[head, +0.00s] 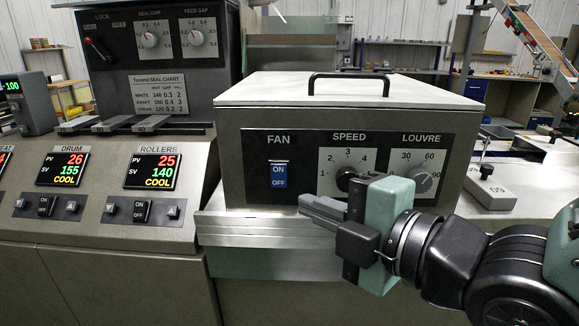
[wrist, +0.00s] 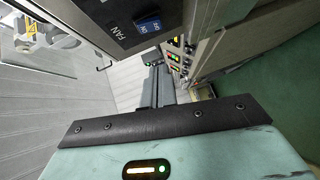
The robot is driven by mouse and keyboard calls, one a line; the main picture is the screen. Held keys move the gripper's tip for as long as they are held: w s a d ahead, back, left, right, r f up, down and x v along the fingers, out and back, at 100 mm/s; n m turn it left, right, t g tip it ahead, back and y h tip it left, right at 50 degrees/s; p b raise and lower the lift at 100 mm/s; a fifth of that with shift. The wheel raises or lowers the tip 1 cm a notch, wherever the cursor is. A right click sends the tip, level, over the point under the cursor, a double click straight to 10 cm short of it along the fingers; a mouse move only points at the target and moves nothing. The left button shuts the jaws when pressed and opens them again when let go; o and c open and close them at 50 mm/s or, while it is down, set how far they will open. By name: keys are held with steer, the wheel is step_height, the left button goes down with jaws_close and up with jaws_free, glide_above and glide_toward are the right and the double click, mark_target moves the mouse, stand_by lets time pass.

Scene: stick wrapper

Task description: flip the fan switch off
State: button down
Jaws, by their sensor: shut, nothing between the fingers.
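The fan switch (head: 279,175) is a blue rocker marked ON at the top and OFF at the bottom, under the word FAN on a black panel (head: 260,150). I cannot tell which way it is tipped. It also shows in the wrist view (wrist: 149,25), near the top. My gripper (head: 323,208) is shut and empty, below and to the right of the switch, in front of the box and apart from the switch. In the wrist view, my fingers (wrist: 157,85) lie together, pointing away from the camera.
The SPEED knob (head: 346,177) and LOUVRE knob (head: 422,181) sit right of the switch, the SPEED knob close behind my gripper. A metal ledge (head: 270,228) runs under the box. At the left stands a console with DRUM (head: 62,168) and ROLLERS (head: 152,171) displays.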

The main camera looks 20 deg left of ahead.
mark_target(271, 182)
steer(key=w+a, duration=0.2)
steer(key=w+a+f+p, duration=0.1)
steer(key=w, duration=0.1)
steer(key=w+a, duration=0.2)
steer(key=shift+w+a+f, duration=0.3)
